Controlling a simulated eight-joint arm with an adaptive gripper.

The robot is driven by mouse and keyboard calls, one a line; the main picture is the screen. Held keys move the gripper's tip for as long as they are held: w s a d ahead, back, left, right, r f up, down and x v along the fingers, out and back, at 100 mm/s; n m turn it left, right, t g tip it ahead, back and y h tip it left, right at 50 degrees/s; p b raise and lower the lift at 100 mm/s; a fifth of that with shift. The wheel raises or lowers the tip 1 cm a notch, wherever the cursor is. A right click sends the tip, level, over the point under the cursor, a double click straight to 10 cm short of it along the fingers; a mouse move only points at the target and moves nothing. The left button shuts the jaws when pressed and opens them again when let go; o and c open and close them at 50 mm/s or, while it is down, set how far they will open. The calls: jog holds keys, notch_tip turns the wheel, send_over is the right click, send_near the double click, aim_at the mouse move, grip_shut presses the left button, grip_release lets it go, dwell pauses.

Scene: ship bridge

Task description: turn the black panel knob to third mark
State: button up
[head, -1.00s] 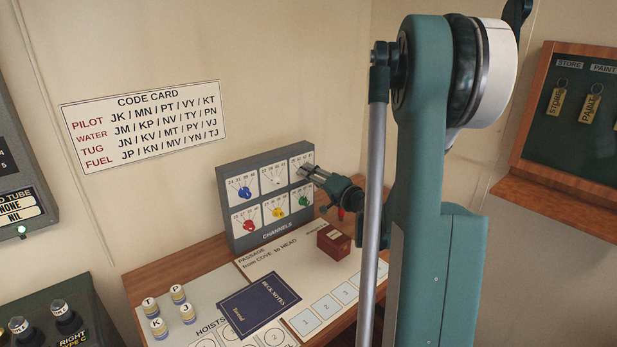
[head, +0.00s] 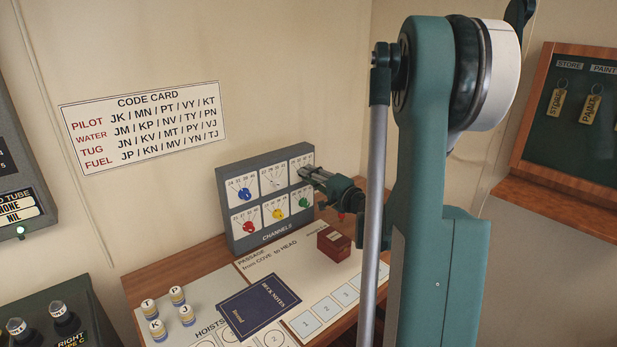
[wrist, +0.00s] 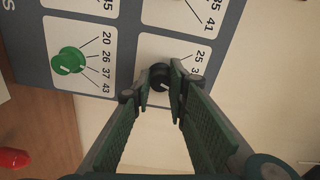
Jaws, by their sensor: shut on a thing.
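The black panel knob (wrist: 159,77) sits on its white dial plate on the channels panel (head: 234,233). My gripper (wrist: 161,84) is shut on the black knob, with one finger on each side of it in the wrist view. In the head view my gripper (head: 304,174) reaches the panel's upper right dial and hides the knob. Part of the dial's printed numbers shows beside the knob in the wrist view; the rest is covered by the fingers. A light line shows on the knob's face, but which mark it points to cannot be told.
The green knob (wrist: 68,61) is on the dial beside it. Blue (head: 244,194), white, red (head: 248,226) and yellow knobs sit on the panel's other dials. A dark red box (head: 334,243) stands on the desk below my gripper.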

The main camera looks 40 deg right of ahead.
jog(key=o, duration=0.9)
jog(key=shift+s, duration=0.15)
jog(key=shift+s, duration=5.9)
jog(key=shift+a, duration=0.1)
